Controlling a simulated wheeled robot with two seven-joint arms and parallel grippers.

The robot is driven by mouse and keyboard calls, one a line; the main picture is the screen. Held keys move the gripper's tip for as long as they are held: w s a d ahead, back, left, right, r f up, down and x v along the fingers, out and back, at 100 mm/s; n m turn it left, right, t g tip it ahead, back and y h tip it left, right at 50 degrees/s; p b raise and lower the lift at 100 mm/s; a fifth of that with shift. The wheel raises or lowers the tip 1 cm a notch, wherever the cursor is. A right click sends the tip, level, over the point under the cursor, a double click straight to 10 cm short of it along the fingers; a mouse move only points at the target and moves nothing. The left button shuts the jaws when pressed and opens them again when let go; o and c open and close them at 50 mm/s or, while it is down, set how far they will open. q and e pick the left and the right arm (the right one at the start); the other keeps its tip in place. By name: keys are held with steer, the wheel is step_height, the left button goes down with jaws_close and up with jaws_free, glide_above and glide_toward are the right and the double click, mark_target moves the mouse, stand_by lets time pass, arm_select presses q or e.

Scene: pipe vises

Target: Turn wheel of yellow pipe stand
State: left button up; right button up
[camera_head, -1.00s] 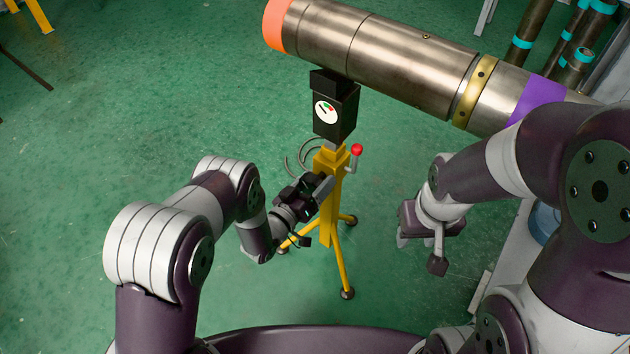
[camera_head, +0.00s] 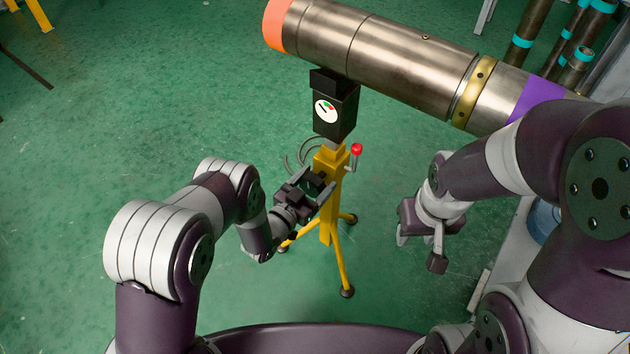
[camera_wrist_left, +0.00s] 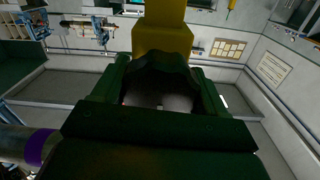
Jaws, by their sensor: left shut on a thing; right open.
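The yellow pipe stand (camera_head: 331,215) stands on tripod legs, with a black head and round dial (camera_head: 326,111) under a large metal pipe. Its grey wheel (camera_head: 303,153) shows as thin curved rims at the post's left side, partly hidden. A small crank with a red knob (camera_head: 357,149) sticks out on the right. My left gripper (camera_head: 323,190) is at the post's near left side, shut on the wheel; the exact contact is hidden. In the left wrist view the yellow post (camera_wrist_left: 163,38) rises beyond the dark jaws. My right gripper (camera_head: 421,246) is open and empty, right of the stand.
The large pipe (camera_head: 385,55), with an orange end and purple band, spans the upper right above the stand. More pipes (camera_head: 530,35) stand at the far right. Green floor is clear on the left and around the tripod.

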stand_by(0.3)
arm_select(q)
steer(key=o, duration=1)
steer(key=shift+o, duration=0.2)
steer(key=shift+s+a+r, duration=0.1)
steer(key=shift+s+a, duration=0.15)
steer(key=shift+s, duration=0.1)
steer(key=p+v, duration=0.3)
steer(key=v, duration=0.9)
